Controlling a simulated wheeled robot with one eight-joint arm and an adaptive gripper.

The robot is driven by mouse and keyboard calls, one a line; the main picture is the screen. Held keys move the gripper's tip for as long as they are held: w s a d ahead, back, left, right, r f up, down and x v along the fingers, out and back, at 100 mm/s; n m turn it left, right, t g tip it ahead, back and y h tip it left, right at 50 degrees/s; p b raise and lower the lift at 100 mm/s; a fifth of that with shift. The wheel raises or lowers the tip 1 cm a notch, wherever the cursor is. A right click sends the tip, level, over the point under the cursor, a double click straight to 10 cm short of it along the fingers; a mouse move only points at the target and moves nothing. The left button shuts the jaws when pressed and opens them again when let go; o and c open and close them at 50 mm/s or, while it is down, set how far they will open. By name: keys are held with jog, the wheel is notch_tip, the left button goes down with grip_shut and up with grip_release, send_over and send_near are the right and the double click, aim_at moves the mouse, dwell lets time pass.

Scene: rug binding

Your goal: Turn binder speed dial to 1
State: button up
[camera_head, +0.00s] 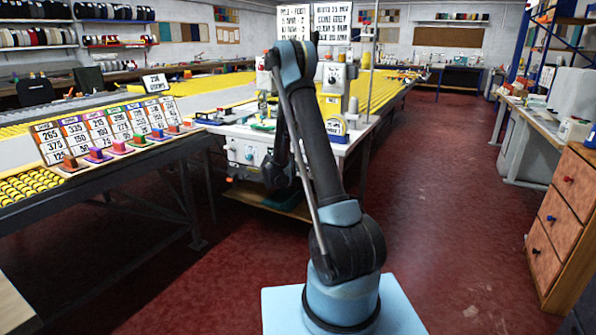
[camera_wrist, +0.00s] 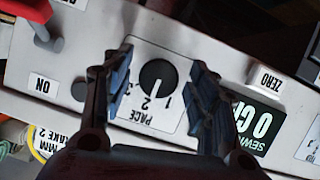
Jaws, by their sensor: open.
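The speed dial (camera_wrist: 153,80), a round black knob on a white plate marked PACE (camera_wrist: 137,112), shows upside down in the wrist view. Its white pointer line points down in the picture, nearest the 2. The 1 is on the right of the 2, and the 3 on the left. My gripper (camera_wrist: 162,66) is open, one finger on each side of the dial, with gaps between fingers and knob. In the head view, the binder (camera_head: 333,80) stands on a white table behind my arm, and the dial cannot be made out.
A sign rack (camera_head: 105,135) stands left in the head view. Red floor is clear on the right.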

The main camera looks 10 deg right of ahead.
jog(key=shift+w, duration=0.1)
jog(key=c, duration=1.1)
jog(key=shift+o, duration=0.2)
jog(key=n+h, duration=0.1)
jog(key=n, duration=0.1)
jog(key=n+g+h, duration=0.1)
jog(key=n, duration=0.1)
jog(key=n+h, duration=0.1)
jog(key=n, duration=0.1)
jog(key=shift+w+a+f+h, duration=0.1)
jog(key=shift+w+a+h, duration=0.05)
jog(key=shift+a+h, duration=0.15)
jog(key=shift+n, duration=0.3)
